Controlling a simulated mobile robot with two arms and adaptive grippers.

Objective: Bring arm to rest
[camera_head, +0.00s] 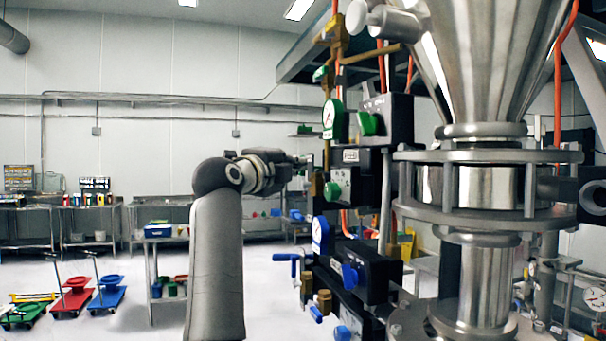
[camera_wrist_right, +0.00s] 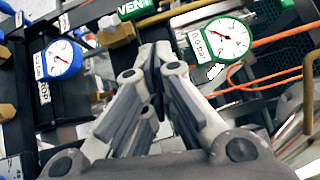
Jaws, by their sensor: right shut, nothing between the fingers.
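My right gripper (camera_head: 305,160) is at the end of my raised grey arm, left of centre in the head view, its fingers turned toward the valve panel. In the right wrist view my right gripper (camera_wrist_right: 155,55) shows its fingers together, with nothing held between them. Its tips are in front of the panel, between a blue-rimmed gauge (camera_wrist_right: 62,59) and a green-rimmed gauge (camera_wrist_right: 226,39). I cannot tell whether the tips touch the panel. My left gripper is not in view.
The steel sifter (camera_head: 480,185) with its cone fills the right side. Black valve boxes (camera_head: 372,270), knobs and orange hoses stand beside it, close to my gripper. Red (camera_head: 74,300) and blue trolleys (camera_head: 107,297) and steel tables are farther back left. The floor left of my arm is partly clear.

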